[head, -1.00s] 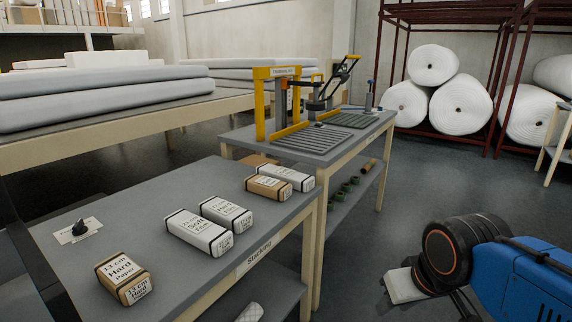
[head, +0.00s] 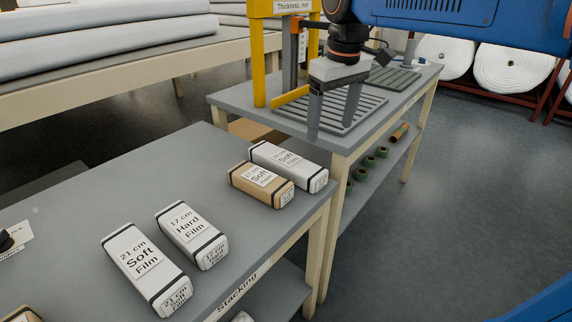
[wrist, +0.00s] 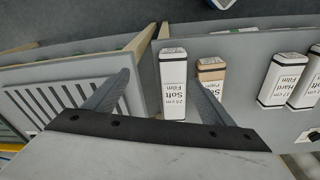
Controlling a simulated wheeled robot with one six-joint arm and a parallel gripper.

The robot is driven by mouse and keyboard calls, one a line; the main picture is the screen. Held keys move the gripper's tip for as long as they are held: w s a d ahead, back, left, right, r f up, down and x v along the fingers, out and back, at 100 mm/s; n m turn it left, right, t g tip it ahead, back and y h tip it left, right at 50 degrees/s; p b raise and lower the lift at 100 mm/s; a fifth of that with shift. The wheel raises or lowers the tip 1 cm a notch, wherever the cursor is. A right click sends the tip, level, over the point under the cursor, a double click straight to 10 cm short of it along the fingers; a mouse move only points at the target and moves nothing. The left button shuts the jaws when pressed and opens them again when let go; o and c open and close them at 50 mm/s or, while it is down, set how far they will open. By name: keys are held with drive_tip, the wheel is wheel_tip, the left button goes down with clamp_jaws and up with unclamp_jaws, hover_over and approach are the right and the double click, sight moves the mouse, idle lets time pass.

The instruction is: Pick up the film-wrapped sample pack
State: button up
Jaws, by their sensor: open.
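Three white film-wrapped packs with black end bands lie on the grey stacking table. The 21 cm Soft Film pack (head: 146,268) is nearest, the 17 cm Hard Film pack (head: 192,235) is beside it, and another Soft Film pack (head: 289,166) lies at the far corner. A brown Soft paper pack (head: 261,184) lies beside the far one. My gripper (head: 331,130) is open and empty, fingers down, above the near side of the second table, beyond the far pack. In the wrist view that Soft Film pack (wrist: 173,90) appears near the right finger, with the paper pack (wrist: 211,72) beside it.
The second table holds a slatted plate (head: 345,118) and a yellow gauge frame (head: 258,60) close to my gripper. Green rolls (head: 367,161) lie on its lower shelf. The stacking table's (head: 100,195) left surface is mostly clear. Floor at right is free.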

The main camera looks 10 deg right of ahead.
drive_tip(key=w+a+r+n+g, duration=0.1)
drive_tip(key=w+a+r+n, duration=0.2)
drive_tip(key=w+a, duration=0.5)
approach(286, 158)
drive_tip(key=f, duration=0.2)
drive_tip(key=w+f, duration=0.1)
drive_tip(key=f, duration=0.2)
drive_tip(key=shift+a+f, duration=0.15)
drive_tip(key=shift+f, duration=0.05)
drive_tip(key=shift+s+f, duration=0.1)
drive_tip(key=shift+f, duration=1.2)
drive_tip(key=shift+s+f, duration=0.15)
drive_tip(key=shift+f, duration=1.15)
drive_tip(key=c, duration=1.2)
